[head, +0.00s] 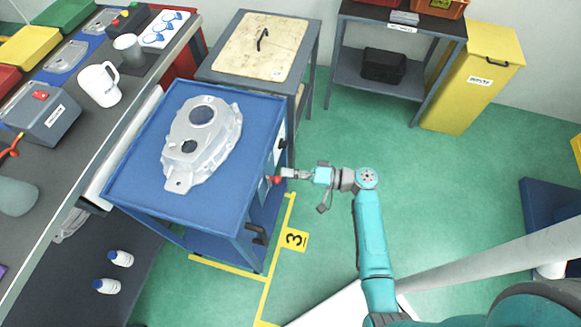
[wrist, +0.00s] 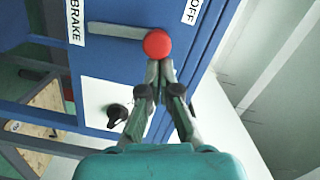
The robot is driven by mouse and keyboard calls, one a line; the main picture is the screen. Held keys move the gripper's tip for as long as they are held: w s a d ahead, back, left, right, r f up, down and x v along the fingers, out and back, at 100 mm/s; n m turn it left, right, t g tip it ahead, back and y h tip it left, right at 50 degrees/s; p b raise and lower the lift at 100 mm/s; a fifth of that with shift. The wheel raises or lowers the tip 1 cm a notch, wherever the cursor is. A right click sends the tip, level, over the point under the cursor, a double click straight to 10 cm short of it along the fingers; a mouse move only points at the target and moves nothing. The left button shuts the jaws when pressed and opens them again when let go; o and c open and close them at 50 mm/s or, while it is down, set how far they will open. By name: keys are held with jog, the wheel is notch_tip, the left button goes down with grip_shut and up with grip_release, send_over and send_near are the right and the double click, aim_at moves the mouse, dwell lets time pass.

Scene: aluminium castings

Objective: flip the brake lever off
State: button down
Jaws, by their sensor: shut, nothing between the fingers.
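The brake lever is a grey bar (wrist: 118,31) with a round red knob (wrist: 157,44), on the side of the blue cart (head: 135,193). In the wrist view the bar reaches from beside the BRAKE label (wrist: 76,20) to the knob, and the OFF label (wrist: 192,10) is above and right of the knob. The red knob also shows in the head view (head: 276,180) at the cart's right side. My gripper (wrist: 161,68) is shut and empty, its fingertips right at the knob's lower edge in the wrist view. I cannot tell whether they touch it.
An aluminium casting (head: 203,140) lies on the cart top. A white panel with a black knob (wrist: 117,114) is near the lever. A black handle (head: 257,233) is lower on the cart. A wood-topped table (head: 262,45) stands behind.

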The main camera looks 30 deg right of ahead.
aim_at(276, 181)
jog(key=a+n, duration=0.1)
jog(key=s+n, duration=0.1)
jog(key=shift+s+a+n, duration=0.3)
jog(key=shift+a+n, duration=0.05)
jog(key=shift+n, duration=0.05)
jog(key=shift+s+a, duration=0.3)
jog(key=shift+s, duration=0.05)
dwell(0.4)
